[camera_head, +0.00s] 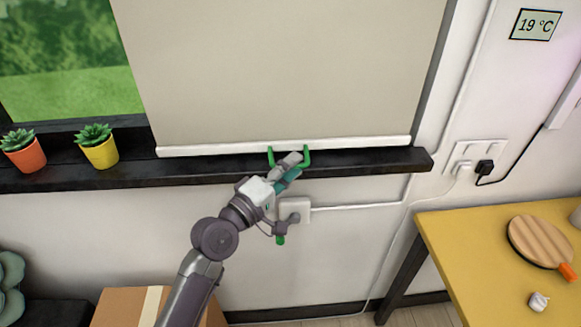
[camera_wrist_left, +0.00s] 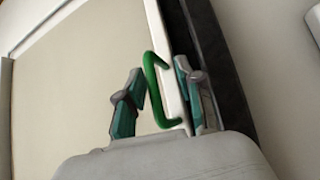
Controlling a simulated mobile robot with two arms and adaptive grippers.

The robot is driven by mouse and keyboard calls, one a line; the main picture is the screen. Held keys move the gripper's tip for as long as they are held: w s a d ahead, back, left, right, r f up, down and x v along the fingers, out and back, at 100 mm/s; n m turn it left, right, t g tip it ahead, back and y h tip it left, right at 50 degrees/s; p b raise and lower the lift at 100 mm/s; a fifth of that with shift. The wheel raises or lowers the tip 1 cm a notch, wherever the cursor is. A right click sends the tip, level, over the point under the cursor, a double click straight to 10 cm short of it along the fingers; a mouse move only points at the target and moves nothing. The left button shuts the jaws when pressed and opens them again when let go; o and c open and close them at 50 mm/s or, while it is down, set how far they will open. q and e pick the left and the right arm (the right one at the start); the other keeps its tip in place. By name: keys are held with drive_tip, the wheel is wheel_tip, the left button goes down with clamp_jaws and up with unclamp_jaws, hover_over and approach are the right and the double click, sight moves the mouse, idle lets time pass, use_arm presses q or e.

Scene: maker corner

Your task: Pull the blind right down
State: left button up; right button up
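The beige blind (camera_head: 290,70) hangs over the right part of the window. Its white bottom bar (camera_head: 220,150) is close above the dark sill (camera_head: 370,160); I cannot tell whether they touch. A green handle (camera_head: 307,157) is on the bar, and it also shows in the left wrist view (camera_wrist_left: 151,85). My left gripper (camera_head: 288,168) is at the handle, partly covering it. In the left wrist view its two fingers (camera_wrist_left: 160,95) are apart, with the handle between them and gaps showing. My right gripper is not in view.
Two potted succulents, one orange (camera_head: 27,157) and one yellow (camera_head: 101,153), stand on the sill left of the blind. A yellow table (camera_head: 470,265) with a wooden paddle (camera_head: 538,242) is at right. A cardboard box (camera_head: 118,307) is below. Sockets (camera_head: 475,160) are on the wall.

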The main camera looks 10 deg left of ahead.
use_arm(q)
drive_tip(key=v, duration=1.2)
